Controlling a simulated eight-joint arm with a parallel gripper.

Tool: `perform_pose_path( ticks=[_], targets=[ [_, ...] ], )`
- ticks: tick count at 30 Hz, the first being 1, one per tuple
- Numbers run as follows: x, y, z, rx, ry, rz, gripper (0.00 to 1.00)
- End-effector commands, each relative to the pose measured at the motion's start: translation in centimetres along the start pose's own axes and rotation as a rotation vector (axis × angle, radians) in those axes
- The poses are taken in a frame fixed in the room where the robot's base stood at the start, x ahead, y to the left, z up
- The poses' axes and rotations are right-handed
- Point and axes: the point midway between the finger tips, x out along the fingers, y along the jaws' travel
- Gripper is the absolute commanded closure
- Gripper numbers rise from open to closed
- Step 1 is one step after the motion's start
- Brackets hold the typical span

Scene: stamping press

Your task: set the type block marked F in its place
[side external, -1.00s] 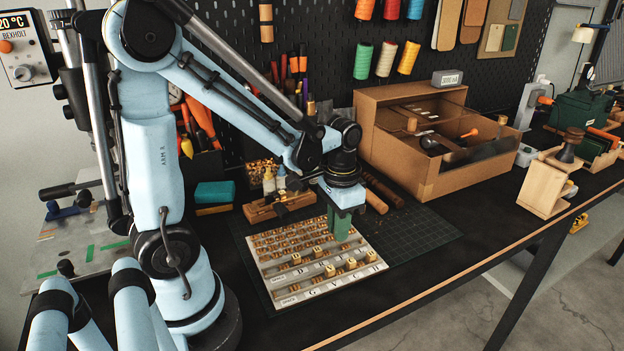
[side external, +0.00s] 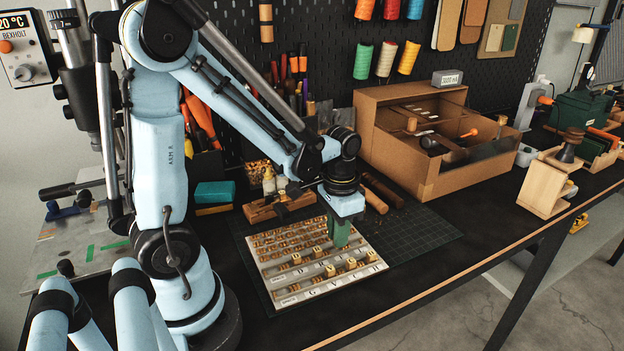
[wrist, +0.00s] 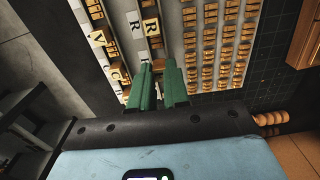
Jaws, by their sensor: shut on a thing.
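The white type tray (side external: 366,250) lies on the cutting mat, with rows of small wooden type blocks and lettered label strips. It also shows in the wrist view (wrist: 171,20), where some letters such as V and R can be read. My gripper (side external: 340,243), with green fingers, points down at the right part of the tray. In the wrist view its two fingers (wrist: 158,88) are a small gap apart. They are shut on a small type block that they largely hide. I cannot read its mark, nor tell whether it touches the tray.
Several raised blocks (side external: 351,264) stand in the tray's front rows, close to my fingers. A cardboard box (side external: 430,165) is at the back right. The mat right of the tray is clear.

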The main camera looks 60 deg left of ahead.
Motion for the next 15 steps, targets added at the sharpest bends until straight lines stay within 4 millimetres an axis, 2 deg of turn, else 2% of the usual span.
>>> perform_pose_path(
  ticks=[15],
  targets=[
    [1.3,0.0,0.0,0.0,0.0,0.0,1.0]
  ],
)
